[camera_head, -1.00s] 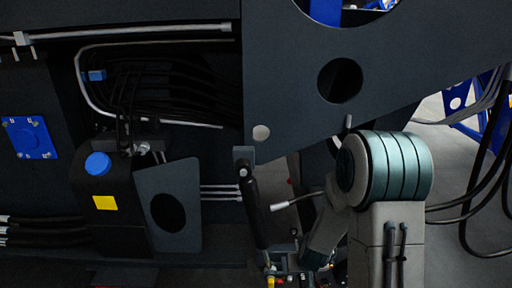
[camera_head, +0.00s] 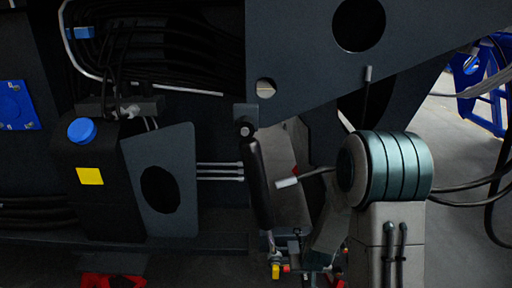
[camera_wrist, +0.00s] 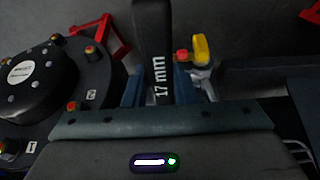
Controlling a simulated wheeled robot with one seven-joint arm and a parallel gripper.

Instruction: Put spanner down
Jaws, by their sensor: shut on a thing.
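The spanner (camera_wrist: 152,35) is a dark bar marked "17 mm", seen at the top middle of the wrist view. My gripper (camera_wrist: 158,88) is shut on it, with one blue-grey jaw on each side of the bar. The spanner's far end runs out of the top of the picture, so its head is hidden. In the head view my arm bends down at the right of centre, and its lower end is dark and cluttered. I cannot make out the spanner there.
The dark chassis plate (camera_head: 310,70) overhangs at the top. A black cylinder (camera_head: 258,185) hangs left of my arm. A black tank with a blue cap (camera_head: 82,130) is at left. A red frame (camera_wrist: 108,35) and a yellow knob (camera_wrist: 200,48) show beyond my gripper. Floor shows at right.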

